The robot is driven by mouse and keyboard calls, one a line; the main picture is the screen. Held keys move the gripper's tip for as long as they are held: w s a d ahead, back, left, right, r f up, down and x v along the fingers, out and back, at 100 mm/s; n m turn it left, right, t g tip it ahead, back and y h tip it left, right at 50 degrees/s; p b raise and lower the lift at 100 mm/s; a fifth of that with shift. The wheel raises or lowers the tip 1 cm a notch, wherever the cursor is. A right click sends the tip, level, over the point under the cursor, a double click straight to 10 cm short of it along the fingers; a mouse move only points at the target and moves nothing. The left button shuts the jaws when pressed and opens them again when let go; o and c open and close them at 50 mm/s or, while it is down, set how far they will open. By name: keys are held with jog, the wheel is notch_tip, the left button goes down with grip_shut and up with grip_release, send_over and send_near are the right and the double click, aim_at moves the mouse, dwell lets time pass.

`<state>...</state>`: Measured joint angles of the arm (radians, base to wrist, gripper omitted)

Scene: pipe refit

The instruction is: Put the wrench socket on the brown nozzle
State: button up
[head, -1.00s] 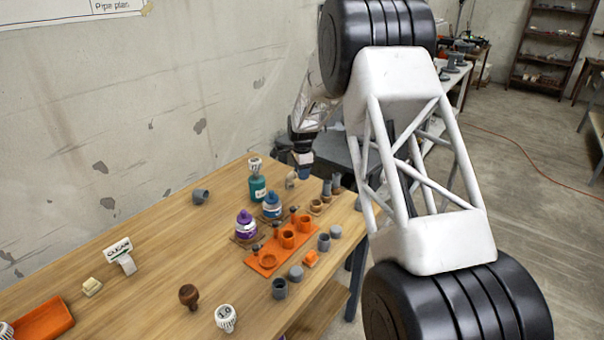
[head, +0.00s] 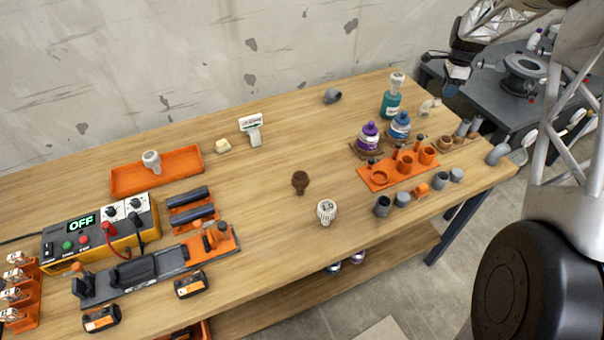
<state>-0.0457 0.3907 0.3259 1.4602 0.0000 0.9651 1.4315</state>
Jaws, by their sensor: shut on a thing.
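The brown nozzle (head: 300,181) stands on the open middle of the wooden table, behind and left of a white ribbed nozzle (head: 326,211).
A teal bottle (head: 391,103), purple bottle (head: 368,135) and blue bottle (head: 400,125) stand near an orange holder (head: 373,180) and several grey fittings at the right. A CLEAN sign (head: 250,124) stands behind. A yellow power box (head: 98,232) is at left. Table around the brown nozzle is clear.

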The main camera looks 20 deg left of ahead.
notch_tip(320, 180, up, 3)
jog(key=shift+a, duration=0.15)
jog(key=s+a+r+n, duration=0.2)
jog(key=s+a+n, duration=0.5)
jog(key=s+a, duration=1.5)
jog(key=s+a+f+n, duration=0.15)
jog(key=s+n, duration=0.25)
jog(key=s, duration=1.3)
jog(key=s+a+f+n, duration=0.15)
jog(key=s+n, duration=0.35)
jog(key=s, duration=1.3)
jog(key=shift+w+a+f, duration=0.1)
jog(key=shift+w+f, duration=0.05)
jog(key=shift+f, duration=0.95)
jog(key=shift+w+a+f, duration=0.1)
jog(key=shift+w+f, duration=0.05)
jog(key=shift+f, duration=0.95)
send_over(300, 176)
jog(key=shift+f, duration=0.75)
